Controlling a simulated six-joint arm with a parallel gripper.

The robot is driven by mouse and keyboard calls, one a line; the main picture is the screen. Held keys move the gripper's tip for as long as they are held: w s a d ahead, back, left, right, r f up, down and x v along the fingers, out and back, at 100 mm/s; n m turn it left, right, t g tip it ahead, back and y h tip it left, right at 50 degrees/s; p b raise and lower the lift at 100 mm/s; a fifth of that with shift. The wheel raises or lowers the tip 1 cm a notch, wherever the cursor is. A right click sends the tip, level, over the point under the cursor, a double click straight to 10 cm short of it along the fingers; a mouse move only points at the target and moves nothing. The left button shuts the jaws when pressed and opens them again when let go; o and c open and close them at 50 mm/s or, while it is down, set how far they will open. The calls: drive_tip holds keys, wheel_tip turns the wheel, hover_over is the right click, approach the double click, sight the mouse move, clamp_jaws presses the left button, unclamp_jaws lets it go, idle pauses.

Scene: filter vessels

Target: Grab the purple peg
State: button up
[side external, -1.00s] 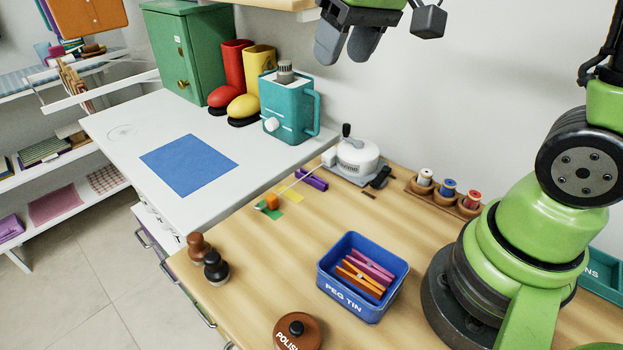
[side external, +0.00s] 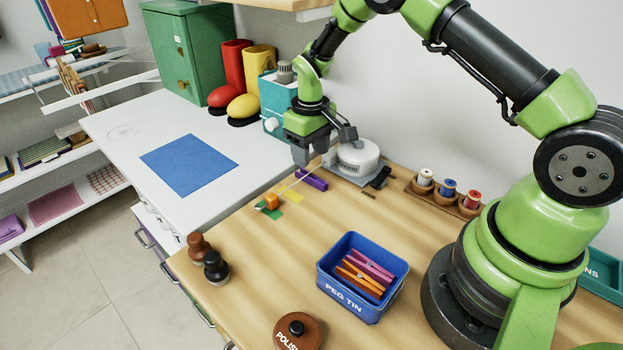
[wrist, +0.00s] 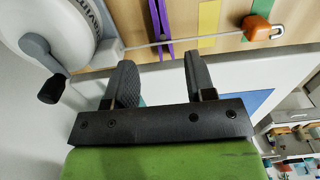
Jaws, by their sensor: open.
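The purple peg (side external: 313,180) lies on the wooden bench beside the white round device, near the back edge of the wood. In the wrist view the purple peg (wrist: 161,28) lies beyond my fingertips, roughly in line with the gap between them, and a thin rod crosses over it. My gripper (side external: 314,160) hangs just above and behind the peg, fingers pointing down. In the wrist view my gripper (wrist: 160,72) is open with nothing between its fingers. I cannot tell the exact height above the peg.
The white device (side external: 357,158) stands close right of my gripper; its thin rod reaches to an orange block (side external: 272,201). A blue peg tin (side external: 328,285) holds pink and orange pegs. Thread spools (side external: 449,187) stand right. The middle bench is clear.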

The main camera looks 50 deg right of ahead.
sight(310, 176)
drive_tip(key=f, duration=0.5)
drive_tip(key=shift+a+f, duration=0.2)
drive_tip(key=shift+f, duration=0.05)
clamp_jaws()
